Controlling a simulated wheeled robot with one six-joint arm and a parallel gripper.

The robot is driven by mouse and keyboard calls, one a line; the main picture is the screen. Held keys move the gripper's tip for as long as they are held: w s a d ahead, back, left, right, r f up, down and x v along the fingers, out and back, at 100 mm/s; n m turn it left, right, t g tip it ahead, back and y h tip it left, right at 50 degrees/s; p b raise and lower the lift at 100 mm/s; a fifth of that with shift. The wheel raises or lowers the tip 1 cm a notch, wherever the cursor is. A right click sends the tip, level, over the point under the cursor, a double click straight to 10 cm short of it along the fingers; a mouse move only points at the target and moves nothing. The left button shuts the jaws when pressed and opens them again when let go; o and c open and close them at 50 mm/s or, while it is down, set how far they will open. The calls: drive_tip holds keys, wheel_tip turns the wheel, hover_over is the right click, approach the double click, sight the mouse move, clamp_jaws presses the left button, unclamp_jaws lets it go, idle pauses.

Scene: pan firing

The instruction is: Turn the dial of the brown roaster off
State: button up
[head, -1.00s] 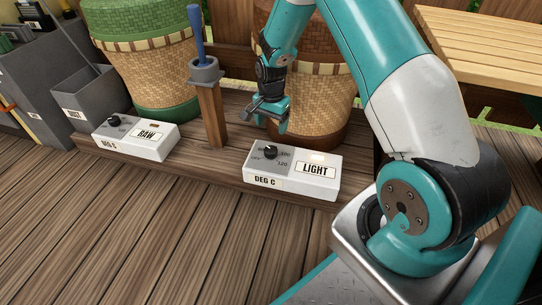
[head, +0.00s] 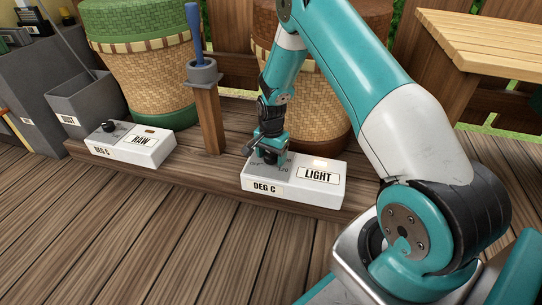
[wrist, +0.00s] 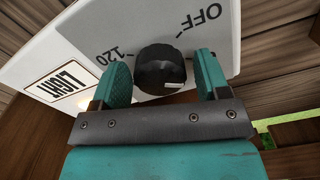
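The white control box labelled LIGHT (head: 333,190) stands on the wooden shelf in front of the brown-based wicker roaster (head: 332,112). Its glowing lamp (head: 322,163) shows on top. The black dial (wrist: 161,70) shows in the wrist view between "120" on its left and "OFF" at its upper right; a white mark sits on its lower right side. My gripper (head: 268,152) is down over the dial in the head view and mostly hides it. In the wrist view the fingers are open on both sides of the dial, with small gaps showing.
A second box labelled RAW (head: 140,148) with its own dial stands left, before the green-lidded roaster (head: 150,80). A wooden post with a grey cup and blue handle (head: 205,100) rises between the boxes. A slatted table (head: 490,45) is at the right.

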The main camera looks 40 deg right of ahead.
drive_tip(key=c, duration=0.7)
drive_tip(key=shift+c, duration=0.2)
drive_tip(key=shift+r+n+p, duration=0.1)
drive_tip(key=shift+n+p, duration=0.2)
drive_tip(key=shift+p, duration=0.3)
drive_tip(key=shift+r+n+p, duration=0.15)
drive_tip(key=shift+n+p, duration=0.45)
drive_tip(key=shift+p, duration=0.3)
drive_tip(key=n+p, duration=0.2)
drive_tip(key=p, duration=0.1)
drive_tip(key=shift+n, duration=0.3)
drive_tip(key=n+p, duration=0.3)
drive_tip(key=n, duration=0.1)
drive_tip(key=shift+a+p, duration=0.1)
drive_tip(key=shift+p, duration=0.25)
drive_tip(key=shift+f+n+p, duration=0.25)
drive_tip(key=shift+n+p, duration=0.6)
drive_tip(key=shift+n, duration=0.85)
